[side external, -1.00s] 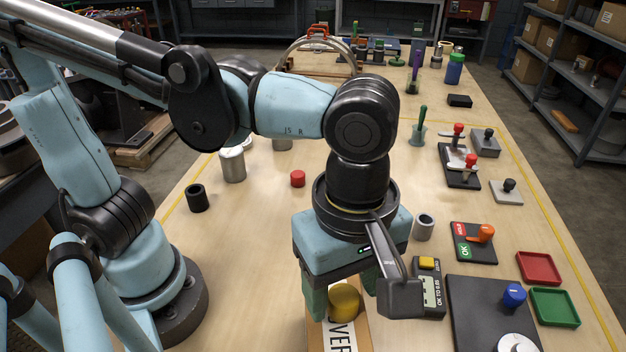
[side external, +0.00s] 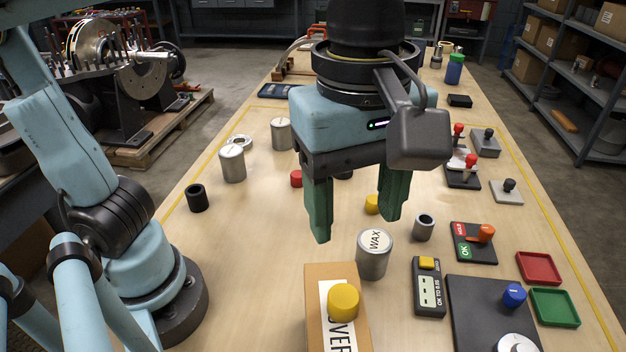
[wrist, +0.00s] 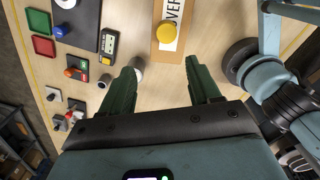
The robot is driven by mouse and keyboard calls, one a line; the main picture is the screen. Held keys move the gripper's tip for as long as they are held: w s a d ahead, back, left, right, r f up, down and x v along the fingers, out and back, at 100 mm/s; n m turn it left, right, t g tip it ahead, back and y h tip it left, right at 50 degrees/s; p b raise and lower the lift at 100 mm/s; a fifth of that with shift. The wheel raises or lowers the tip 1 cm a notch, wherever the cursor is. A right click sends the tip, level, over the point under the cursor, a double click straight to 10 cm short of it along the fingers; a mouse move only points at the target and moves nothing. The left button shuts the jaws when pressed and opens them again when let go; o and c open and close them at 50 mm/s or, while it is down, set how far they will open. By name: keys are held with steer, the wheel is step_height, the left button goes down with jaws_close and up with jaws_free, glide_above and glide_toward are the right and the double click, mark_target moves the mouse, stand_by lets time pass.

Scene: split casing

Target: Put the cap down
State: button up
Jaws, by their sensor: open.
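A round yellow cap (side external: 343,301) rests on top of a brown box (side external: 314,290) with a white label, part of which reads "VER". It also shows in the wrist view (wrist: 169,33), on the box near the top of the picture. My gripper (side external: 355,228) is open and empty, raised above the table and behind the box, apart from the cap. Its two green fingers (wrist: 162,72) stand wide apart in the wrist view with nothing between them.
A grey can marked WAX (side external: 373,262) stands behind the box, close to my fingers in the picture. A small yellow cylinder (side external: 372,204) and a red one (side external: 297,179) stand farther back. A gauge (side external: 429,288) lies right of the box. Table left of the box is clear.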

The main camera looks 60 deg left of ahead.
steer(key=w+a+f+m+t, duration=0.3)
steer(key=a+f+m, duration=0.3)
steer(key=a, duration=0.5)
steer(key=w+a+f+m+t, duration=0.4)
steer(key=w+a+f+m, duration=0.2)
steer(key=a+m, duration=0.3)
steer(key=shift+a+f, duration=0.2)
steer(key=shift+a, duration=0.8)
steer(key=shift+s, duration=0.1)
